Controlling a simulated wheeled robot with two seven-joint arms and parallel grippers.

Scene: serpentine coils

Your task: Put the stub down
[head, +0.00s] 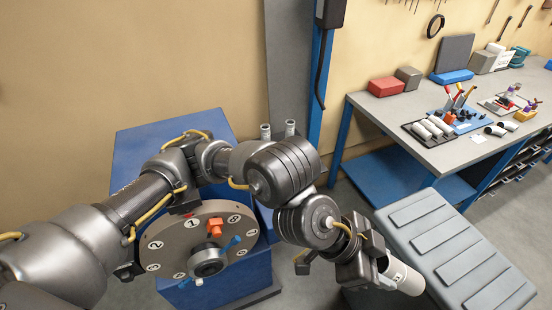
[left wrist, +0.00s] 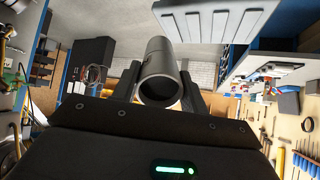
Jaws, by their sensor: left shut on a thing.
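The stub, a short pale grey hollow tube (head: 405,276), is in my left gripper (head: 385,272) at the lower right of the head view. The left gripper is shut on it. In the left wrist view the stub (left wrist: 160,62) sits between the two dark fingers (left wrist: 158,88), with its open round end facing the camera. In the head view it is tilted and beside the near left edge of a grey ribbed top (head: 455,245). I cannot tell whether it touches that top. My right gripper is not in view.
A workbench (head: 375,112) at upper right carries trays, tools and several pale tubes (head: 432,128). The ribbed top looks clear.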

